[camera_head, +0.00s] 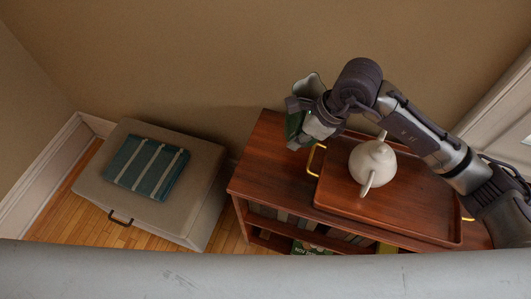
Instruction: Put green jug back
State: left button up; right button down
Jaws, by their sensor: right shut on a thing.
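My left gripper is not in view.
A wooden tray (333,190) with brass handles lies on the cabinet, right of the jug. A white teapot (372,164) stands on it, close to my right arm. Books fill the shelf below. A beige storage bench (200,185) with a folded striped teal cloth (147,168) stands at left.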

jog(key=a+f+p, duration=0.2)
jog(key=a+f, duration=0.6)
jog(key=shift+f+p, duration=0.25)
jog(key=shift+p, duration=0.05)
jog(key=shift+f, duration=0.1)
jog(key=c, duration=1.6)
grip_release()
jog(key=shift+f, duration=0.1)
jog(key=o, duration=0.4)
jog(key=shift+s, duration=0.1)
